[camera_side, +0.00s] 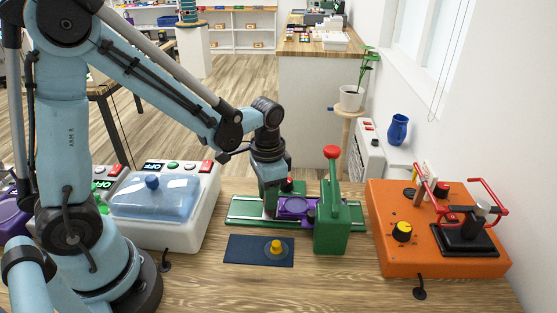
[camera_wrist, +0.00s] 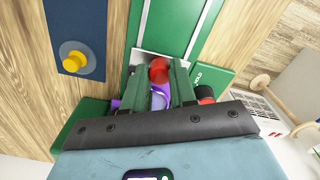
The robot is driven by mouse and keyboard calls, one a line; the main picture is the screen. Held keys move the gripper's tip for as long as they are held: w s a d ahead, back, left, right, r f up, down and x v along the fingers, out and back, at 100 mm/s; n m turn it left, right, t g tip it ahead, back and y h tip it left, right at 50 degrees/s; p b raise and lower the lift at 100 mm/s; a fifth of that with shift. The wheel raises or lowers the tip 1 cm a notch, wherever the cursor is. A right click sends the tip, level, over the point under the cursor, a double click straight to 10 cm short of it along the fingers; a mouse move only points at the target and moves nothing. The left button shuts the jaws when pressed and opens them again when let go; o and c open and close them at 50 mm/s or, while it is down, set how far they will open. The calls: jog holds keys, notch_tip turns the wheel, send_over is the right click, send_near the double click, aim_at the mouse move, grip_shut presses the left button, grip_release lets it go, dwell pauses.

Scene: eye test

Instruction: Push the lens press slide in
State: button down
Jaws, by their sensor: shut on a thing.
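The lens press is a long green rail base (camera_side: 245,210) with an upright green press block (camera_side: 331,225) at its right, topped by a red knob (camera_side: 331,152). A purple slide (camera_side: 297,206) sits on the rail, just left of the block. My gripper (camera_side: 270,212) points down over the rail at the slide's left end. In the wrist view, my gripper's fingers (camera_wrist: 158,82) are shut on a red ball knob (camera_wrist: 158,70); part of the purple slide (camera_wrist: 161,101) shows below it. In the side view my gripper hides this knob.
A dark blue mat (camera_side: 236,250) with a yellow knob (camera_side: 276,246) lies in front of the rail. A red-topped black button (camera_wrist: 205,93) is close beside my gripper. An orange machine (camera_side: 390,247) stands right, a white machine with blue lid (camera_side: 155,199) left.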

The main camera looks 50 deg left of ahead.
jog(key=shift+w+d, duration=0.2)
jog(key=shift+w, duration=0.05)
jog(key=c, duration=0.9)
grip_release()
jog(key=shift+s, duration=0.1)
jog(key=shift+r, duration=6.05)
jog(key=shift+s, duration=0.1)
jog(key=s+n+t, duration=0.1)
jog(key=t, duration=0.1)
jog(key=s+a+n+t, duration=0.1)
jog(key=s+t, duration=0.1)
jog(key=t, duration=0.1)
jog(key=s+f+n+t, duration=0.1)
jog(key=s+t, duration=0.1)
jog(key=shift+s+a+n, duration=0.1)
jog(key=shift+a+n, duration=0.05)
jog(key=shift+n, duration=0.25)
